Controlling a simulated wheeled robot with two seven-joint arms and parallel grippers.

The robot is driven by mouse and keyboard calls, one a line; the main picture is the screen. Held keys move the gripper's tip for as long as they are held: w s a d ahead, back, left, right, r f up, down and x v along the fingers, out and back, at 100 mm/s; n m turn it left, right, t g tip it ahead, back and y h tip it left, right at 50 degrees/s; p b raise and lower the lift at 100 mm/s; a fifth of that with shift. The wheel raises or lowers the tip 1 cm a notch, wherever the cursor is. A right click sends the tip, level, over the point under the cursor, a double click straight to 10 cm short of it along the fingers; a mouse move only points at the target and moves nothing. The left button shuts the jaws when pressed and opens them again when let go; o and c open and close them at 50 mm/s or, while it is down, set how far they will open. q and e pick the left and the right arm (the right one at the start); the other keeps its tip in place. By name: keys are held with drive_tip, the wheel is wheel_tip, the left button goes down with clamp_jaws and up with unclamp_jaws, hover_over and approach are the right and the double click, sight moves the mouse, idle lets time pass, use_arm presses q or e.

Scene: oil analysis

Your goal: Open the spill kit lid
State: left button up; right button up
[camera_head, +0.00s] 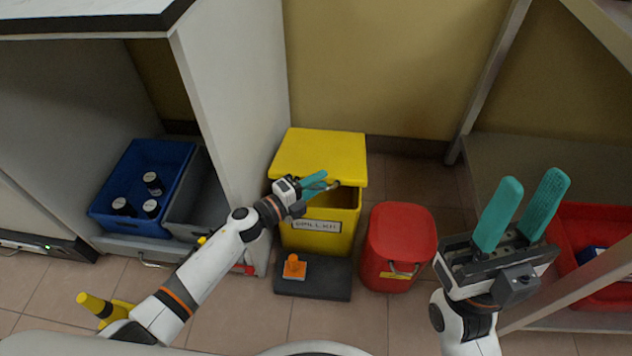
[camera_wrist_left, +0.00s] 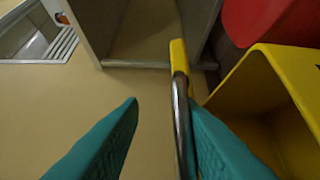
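The yellow spill kit (camera_head: 347,228) stands on the floor with a label on its front. Its yellow lid (camera_head: 318,153) is raised at the front, with a dark gap under it; the wrist view also shows the open inside of the box (camera_wrist_left: 262,130). My left gripper (camera_head: 322,182) is at the lid's front edge. In the left wrist view the metal lid handle (camera_wrist_left: 181,115) lies between its teal fingers, against or very near the right finger and apart from the left one. My right gripper (camera_head: 531,188) is open and empty, at the right.
A red lidded bin (camera_head: 400,235) stands just right of the spill kit. A black block with an orange piece (camera_head: 295,266) lies in front of it. A white cabinet wall (camera_head: 238,90) rises at left, near a blue crate (camera_head: 112,190) with dark bottles. A shelf stands at right.

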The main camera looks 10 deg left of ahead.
use_arm(q)
drive_tip(key=shift+a, duration=0.1)
drive_tip(key=p+v, duration=0.2)
drive_tip(key=v, duration=1)
drive_tip(key=shift+p, duration=0.3)
